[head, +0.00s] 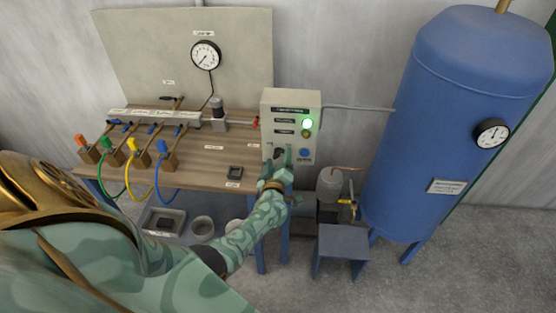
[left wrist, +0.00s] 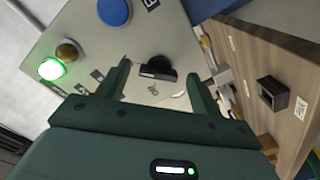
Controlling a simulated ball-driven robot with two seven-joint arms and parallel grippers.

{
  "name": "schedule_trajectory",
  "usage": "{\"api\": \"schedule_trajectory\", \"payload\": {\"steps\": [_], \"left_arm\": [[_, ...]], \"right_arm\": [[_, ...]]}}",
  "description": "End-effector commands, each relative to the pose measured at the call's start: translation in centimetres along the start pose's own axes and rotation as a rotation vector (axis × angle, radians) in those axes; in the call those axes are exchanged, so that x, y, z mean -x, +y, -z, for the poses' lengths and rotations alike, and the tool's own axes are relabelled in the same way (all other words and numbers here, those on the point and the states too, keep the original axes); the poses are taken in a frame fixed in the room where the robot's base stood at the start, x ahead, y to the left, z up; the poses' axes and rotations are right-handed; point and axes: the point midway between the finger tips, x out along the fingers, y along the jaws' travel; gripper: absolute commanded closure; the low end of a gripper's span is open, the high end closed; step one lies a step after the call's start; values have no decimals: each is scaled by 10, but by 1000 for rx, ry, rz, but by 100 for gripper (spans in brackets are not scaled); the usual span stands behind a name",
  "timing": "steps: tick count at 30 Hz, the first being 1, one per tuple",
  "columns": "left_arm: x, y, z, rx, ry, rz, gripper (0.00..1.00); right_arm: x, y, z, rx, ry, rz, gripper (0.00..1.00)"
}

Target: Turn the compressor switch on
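The compressor switch is a black rotary knob with a bar-shaped handle (left wrist: 157,71) on the front of a pale control box (head: 291,104). My left gripper (head: 277,160) is at the lower left of that box face in the head view, hiding much of the knob. In the left wrist view the left gripper (left wrist: 157,76) is open, with one finger on each side of the knob and visible gaps between. A green lamp (head: 308,124) on the box is lit; it also shows in the left wrist view (left wrist: 51,69). My right gripper is not in view.
An amber button (left wrist: 69,51) and a blue button (head: 304,153) share the box face. A wooden bench (head: 221,153) with coloured hoses stands left of the box. A large blue tank (head: 440,130) and a small dark stand (head: 342,241) are at the right.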

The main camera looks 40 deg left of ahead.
Motion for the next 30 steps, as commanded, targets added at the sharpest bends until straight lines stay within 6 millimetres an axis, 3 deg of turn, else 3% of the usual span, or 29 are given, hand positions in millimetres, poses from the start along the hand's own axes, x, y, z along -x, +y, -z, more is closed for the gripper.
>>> {"api": "schedule_trajectory", "payload": {"steps": [7, 11, 18, 24, 30], "left_arm": [[1, 1, 1, 2, 2, -1, 35], [16, 2, 3, 2, 0, 0, 35], [78, 4, 4, 2, -2, 1, 35], [128, 3, 2, 1, -1, 0, 35], [157, 1, 1, 1, 1, -1, 35]], "right_arm": [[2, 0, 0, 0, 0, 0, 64], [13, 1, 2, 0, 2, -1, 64], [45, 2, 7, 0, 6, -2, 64], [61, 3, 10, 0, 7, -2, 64], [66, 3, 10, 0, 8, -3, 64]]}}
